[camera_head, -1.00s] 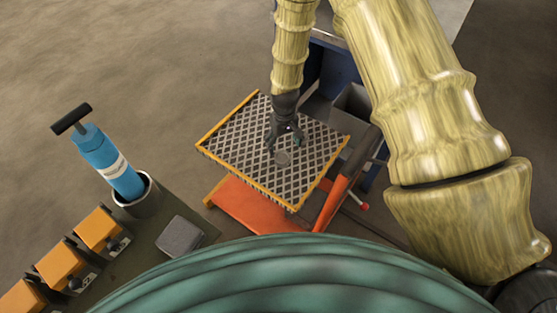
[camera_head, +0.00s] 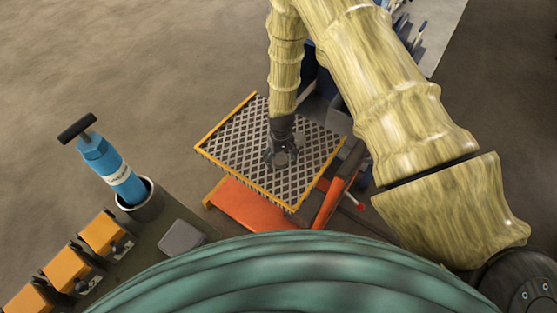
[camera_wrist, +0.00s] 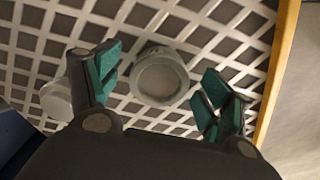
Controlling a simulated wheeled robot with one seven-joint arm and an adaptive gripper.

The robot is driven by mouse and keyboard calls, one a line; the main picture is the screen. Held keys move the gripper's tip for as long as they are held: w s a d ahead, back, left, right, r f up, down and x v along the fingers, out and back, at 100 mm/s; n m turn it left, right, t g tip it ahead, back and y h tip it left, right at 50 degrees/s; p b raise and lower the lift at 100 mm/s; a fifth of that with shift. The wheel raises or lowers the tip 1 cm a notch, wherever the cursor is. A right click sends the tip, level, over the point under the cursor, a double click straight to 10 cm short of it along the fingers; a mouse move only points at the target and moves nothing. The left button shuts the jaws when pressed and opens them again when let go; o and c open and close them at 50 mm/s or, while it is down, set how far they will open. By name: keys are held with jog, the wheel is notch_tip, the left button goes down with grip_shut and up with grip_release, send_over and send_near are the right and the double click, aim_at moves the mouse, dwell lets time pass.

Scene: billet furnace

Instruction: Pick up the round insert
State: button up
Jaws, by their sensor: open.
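The round insert (camera_wrist: 160,78) is a grey ring-like disc with a darker recessed middle. It sits on a dark and light lattice tray (camera_head: 225,139) with orange edges. In the wrist view my gripper (camera_wrist: 161,84) is open, its two green-padded fingers apart on the left and right of the insert, with gaps on both sides. I cannot tell its exact height over the tray. In the head view my gripper (camera_head: 281,153) is over the tray's middle, with the insert (camera_head: 281,159) showing between the fingers.
A second grey round piece (camera_wrist: 57,100) lies left of the left finger, partly hidden by it. The tray's orange edge (camera_wrist: 279,75) is close on the right. An orange frame (camera_head: 252,208) is below the tray. A blue pump-like cylinder (camera_head: 118,175) stands at the left.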

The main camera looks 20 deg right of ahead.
jog(key=shift+f, duration=0.2)
jog(key=c, duration=1.6)
jog(key=shift+c, duration=0.3)
jog(key=shift+r, duration=0.15)
